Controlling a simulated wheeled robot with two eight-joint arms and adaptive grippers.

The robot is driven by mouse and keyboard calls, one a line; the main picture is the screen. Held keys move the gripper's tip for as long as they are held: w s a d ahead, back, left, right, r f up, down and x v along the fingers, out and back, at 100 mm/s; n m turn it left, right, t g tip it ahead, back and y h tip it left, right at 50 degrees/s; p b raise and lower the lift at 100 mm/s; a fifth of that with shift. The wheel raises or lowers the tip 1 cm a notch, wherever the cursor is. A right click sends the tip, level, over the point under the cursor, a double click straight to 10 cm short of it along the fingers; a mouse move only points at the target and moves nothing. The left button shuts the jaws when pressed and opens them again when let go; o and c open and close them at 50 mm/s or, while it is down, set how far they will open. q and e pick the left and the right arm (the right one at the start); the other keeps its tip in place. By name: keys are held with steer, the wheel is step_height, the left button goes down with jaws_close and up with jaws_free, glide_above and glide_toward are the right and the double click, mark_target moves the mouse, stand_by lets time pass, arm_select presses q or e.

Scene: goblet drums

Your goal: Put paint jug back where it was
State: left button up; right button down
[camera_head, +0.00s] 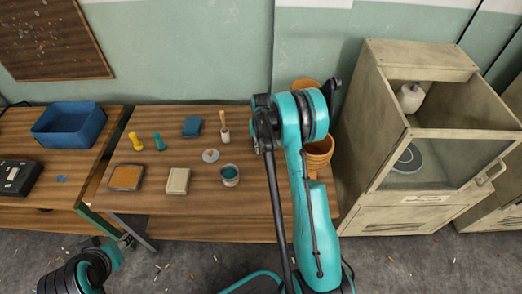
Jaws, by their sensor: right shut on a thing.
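A small pale jug-like vessel (411,97) stands inside the open upper part of the cabinet on the right. A small cup of teal paint (230,176) stands on the wooden table (200,205), left of my right arm. I cannot tell whether either is the paint jug. My right gripper (262,125) is at the far end of the raised teal arm, above the table's right part. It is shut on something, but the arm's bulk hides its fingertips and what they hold.
Orange pots (319,152) stand partly behind my right arm. The cabinet (420,200) borders the table's right end. A brush (224,127), a blue block (192,126), sponges and stamps lie on the table. A blue bin (68,138) is on the left table.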

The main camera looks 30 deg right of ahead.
steer(key=shift+r, duration=0.15)
steer(key=c, duration=1.6)
jaws_free()
